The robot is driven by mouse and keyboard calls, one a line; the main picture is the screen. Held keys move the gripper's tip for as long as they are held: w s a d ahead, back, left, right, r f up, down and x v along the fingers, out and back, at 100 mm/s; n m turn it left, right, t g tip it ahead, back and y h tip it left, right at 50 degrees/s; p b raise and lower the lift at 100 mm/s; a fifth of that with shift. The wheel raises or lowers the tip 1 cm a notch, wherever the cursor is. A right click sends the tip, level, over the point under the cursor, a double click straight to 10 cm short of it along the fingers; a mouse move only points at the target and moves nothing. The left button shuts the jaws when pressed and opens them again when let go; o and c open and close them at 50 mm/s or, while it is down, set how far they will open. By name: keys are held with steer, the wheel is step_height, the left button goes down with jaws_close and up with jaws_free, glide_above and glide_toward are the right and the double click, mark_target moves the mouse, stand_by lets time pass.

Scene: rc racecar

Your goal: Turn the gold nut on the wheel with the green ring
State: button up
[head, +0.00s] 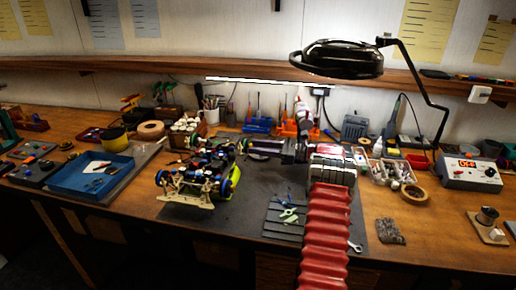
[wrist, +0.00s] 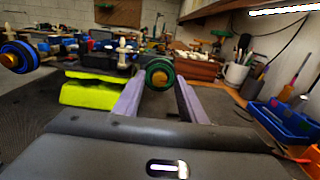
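The RC car (head: 195,178) stands on the dark mat, with its yellow-green body side also in the wrist view (wrist: 88,92). In the wrist view the wheel with the green ring (wrist: 168,66) is straight ahead, and its gold nut (wrist: 158,79) faces me at the centre. My gripper (wrist: 161,88) is open, with one grey-purple finger on each side of the wheel's lower part. The fingers look short of the nut; I cannot tell if they touch anything. In the head view my gripper (head: 250,148) points left at the car, and the green ring is too small to make out.
A wheel with a blue ring (wrist: 20,56) and gold nut is at the left of the wrist view. Blue bins (wrist: 285,118) and a white mug (wrist: 236,74) are to the right. A blue tray (head: 90,178) lies left of the car. A black lamp (head: 340,60) hangs above.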

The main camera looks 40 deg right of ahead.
steer(key=shift+w, duration=0.1)
steer(key=shift+c, duration=0.2)
steer(key=shift+a, duration=0.1)
jaws_close()
steer(key=shift+n, duration=0.3)
steer(key=n, duration=0.8)
steer(key=shift+n, duration=0.4)
steer(key=n, duration=0.4)
steer(key=shift+a+f, duration=0.1)
steer(key=shift+f, duration=0.05)
steer(key=shift+f+n, duration=0.1)
steer(key=shift+n, duration=2.2)
steer(key=shift+a, duration=0.1)
